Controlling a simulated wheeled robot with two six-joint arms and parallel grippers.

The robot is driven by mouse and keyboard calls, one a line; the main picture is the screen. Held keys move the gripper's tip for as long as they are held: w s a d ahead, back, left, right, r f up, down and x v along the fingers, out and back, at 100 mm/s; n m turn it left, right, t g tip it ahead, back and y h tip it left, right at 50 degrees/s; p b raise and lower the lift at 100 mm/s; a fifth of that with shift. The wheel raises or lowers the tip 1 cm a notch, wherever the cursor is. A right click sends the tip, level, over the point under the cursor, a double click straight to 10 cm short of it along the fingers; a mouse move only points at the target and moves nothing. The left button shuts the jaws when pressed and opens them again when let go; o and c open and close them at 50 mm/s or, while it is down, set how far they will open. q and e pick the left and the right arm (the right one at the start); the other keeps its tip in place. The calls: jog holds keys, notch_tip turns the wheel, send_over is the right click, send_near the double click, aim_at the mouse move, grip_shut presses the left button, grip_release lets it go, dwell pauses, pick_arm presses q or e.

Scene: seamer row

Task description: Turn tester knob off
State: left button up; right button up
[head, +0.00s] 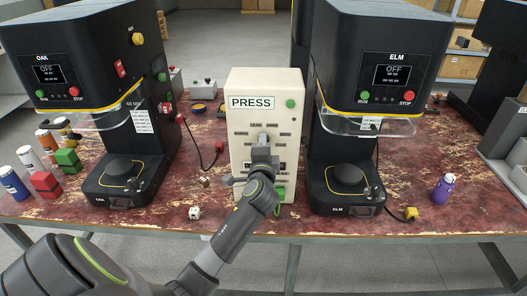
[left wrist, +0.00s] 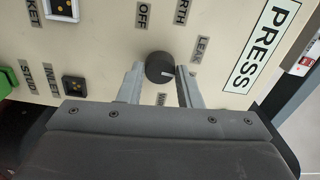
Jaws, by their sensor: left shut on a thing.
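The tester is a cream upright box labelled PRESS (head: 240,84), standing mid-table between two black machines. Its black round knob (left wrist: 159,68) shows in the left wrist view, with a short white mark pointing right in that picture. The OFF label (left wrist: 143,15) is above the knob there, and LEAK (left wrist: 200,48) is to its upper right. My left gripper (head: 262,149) is at the tester's front and hides the knob in the head view. In the left wrist view its two fingers (left wrist: 160,82) sit on either side of the knob, shut on it. My right gripper is out of view.
The black OAK machine (head: 85,45) stands left and the ELM machine (head: 385,45) right, close to the tester. A green plug or handle (head: 280,197) is at the tester's lower right. A white die-like block (head: 195,213) and a purple bottle (head: 443,190) are on the table.

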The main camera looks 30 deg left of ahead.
pick_arm(q)
jog(key=n+b, duration=1.1)
jog(key=n, duration=1.4)
jog(key=shift+n, duration=0.4)
jog(key=o, duration=0.9)
jog(key=shift+o, duration=0.3)
